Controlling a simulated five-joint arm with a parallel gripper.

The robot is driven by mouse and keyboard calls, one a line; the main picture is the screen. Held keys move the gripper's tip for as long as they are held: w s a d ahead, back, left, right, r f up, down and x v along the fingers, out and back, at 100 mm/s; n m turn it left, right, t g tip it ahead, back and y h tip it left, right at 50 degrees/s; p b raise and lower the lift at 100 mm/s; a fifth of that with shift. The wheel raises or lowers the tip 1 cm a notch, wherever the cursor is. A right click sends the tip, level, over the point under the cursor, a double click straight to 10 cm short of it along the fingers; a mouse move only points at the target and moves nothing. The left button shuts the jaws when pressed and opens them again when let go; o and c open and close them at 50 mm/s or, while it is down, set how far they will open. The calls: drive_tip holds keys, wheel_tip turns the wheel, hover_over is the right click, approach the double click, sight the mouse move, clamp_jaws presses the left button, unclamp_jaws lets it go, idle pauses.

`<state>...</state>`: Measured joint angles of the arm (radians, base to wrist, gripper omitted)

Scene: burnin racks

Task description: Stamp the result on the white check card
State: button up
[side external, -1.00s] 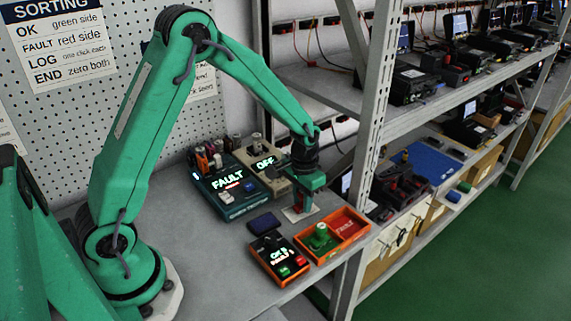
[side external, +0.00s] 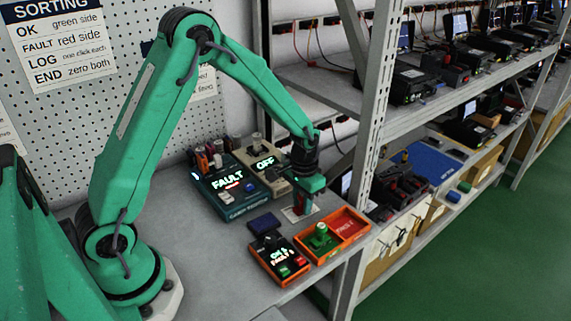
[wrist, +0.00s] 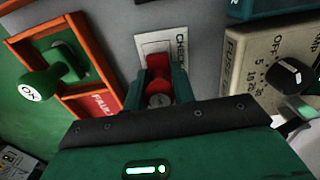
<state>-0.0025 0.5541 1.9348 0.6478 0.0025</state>
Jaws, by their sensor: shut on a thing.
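The white check card (wrist: 165,40) lies on the bench with "CHECK" printed along its side. In the side external view its edge (side external: 291,216) shows under my gripper (side external: 304,207). My gripper, also in the wrist view (wrist: 160,92), is shut on a red stamp (wrist: 157,68), held over the card's near part. The stamp's face is hidden, so I cannot tell whether it touches the card. The green OK stamp (side external: 320,237) stands in one compartment of the orange tray (side external: 346,247). The tray's red FAULT compartment (wrist: 102,101) is empty. The teal tester (side external: 229,207) display reads "FAULT".
A dark blue pad (side external: 264,222) lies left of the tray, behind an orange counter box (side external: 280,263) with green and red buttons. A beige device (side external: 262,172) reading "OFF" stands behind my gripper. A shelf upright (side external: 375,130) rises close on the right.

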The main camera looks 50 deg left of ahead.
drive_tip(key=shift+r, duration=0.1)
idle(0.5)
drive_tip(key=shift+r, duration=3.4)
drive_tip(key=s+d+r, duration=0.1)
drive_tip(key=d+r, duration=0.1)
drive_tip(key=d, duration=0.7)
drive_tip(key=s+d+r, duration=0.2)
drive_tip(key=d, duration=0.8)
drive_tip(key=shift+d+r+n, duration=0.3)
drive_tip(key=shift+n, duration=0.1)
drive_tip(key=shift+a, duration=0.1)
drive_tip(key=w+a+f, duration=0.3)
drive_tip(key=w+a, duration=0.1)
drive_tip(key=w+a+f, duration=0.4)
drive_tip(key=shift+a, duration=0.15)
drive_tip(key=shift+f, duration=2.05)
